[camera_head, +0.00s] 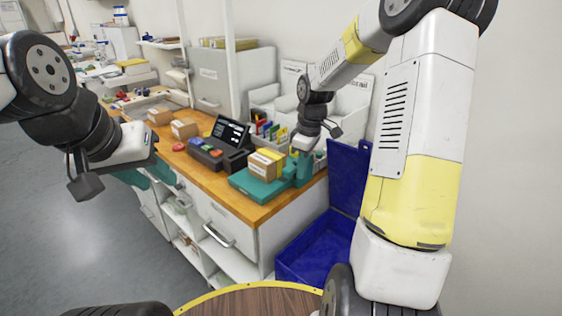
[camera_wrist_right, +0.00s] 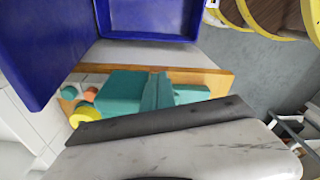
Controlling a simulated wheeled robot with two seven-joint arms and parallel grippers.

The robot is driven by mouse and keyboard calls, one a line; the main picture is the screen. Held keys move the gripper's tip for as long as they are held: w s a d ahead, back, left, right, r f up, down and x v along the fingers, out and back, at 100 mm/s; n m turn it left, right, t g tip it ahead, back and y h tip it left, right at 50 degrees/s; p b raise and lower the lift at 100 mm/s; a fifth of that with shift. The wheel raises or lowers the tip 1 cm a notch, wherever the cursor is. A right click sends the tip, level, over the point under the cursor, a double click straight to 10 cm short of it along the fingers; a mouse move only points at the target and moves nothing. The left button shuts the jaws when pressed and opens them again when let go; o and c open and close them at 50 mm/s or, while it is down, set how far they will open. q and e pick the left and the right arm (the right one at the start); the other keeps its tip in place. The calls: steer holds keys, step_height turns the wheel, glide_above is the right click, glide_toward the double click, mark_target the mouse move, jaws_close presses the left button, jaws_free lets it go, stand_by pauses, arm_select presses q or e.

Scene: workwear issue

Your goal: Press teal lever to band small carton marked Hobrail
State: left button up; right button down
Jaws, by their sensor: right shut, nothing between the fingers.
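A teal banding machine (camera_head: 249,186) stands at the near right corner of the wooden counter. A small brown carton (camera_head: 262,168) with yellow on it sits on its base; its marking is too small to read. My right gripper (camera_head: 302,160) is shut and empty at the machine's right side, over its teal upright part. The lever cannot be told apart from the teal parts there, nor can contact. Teal parts (camera_wrist_right: 155,92) also show beyond the gripper body in the right wrist view. My left gripper (camera_head: 147,177) is open and empty, off the counter's front left.
A dark console with a screen (camera_head: 231,132) and coloured buttons stands left of the machine. Two more cartons (camera_head: 185,129) (camera_head: 160,116) lie further left. A blue open bin (camera_head: 312,250) stands right of the counter. Shelves and a wall stand behind.

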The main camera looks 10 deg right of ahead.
steer(key=shift+r, duration=0.1)
step_height(320, 180, up, 8)
steer(key=shift+s+d+f, duration=0.2)
steer(key=shift+d, duration=0.05)
stand_by(0.8)
steer(key=s+a+r+m+t, duration=0.1)
steer(key=s+r+m+t, duration=0.1)
steer(key=s, duration=0.5)
steer(key=s+a+r+m+t, duration=0.1)
steer(key=s+r+m, duration=0.3)
steer(key=s, duration=0.4)
steer(key=s+a+r+m+t+y, duration=0.1)
steer(key=s+a+r+m+t, duration=0.1)
steer(key=s, duration=0.5)
steer(key=shift+s+a+r+m+t, duration=0.3)
steer(key=shift+r+m, duration=0.4)
steer(key=shift+m, duration=0.5)
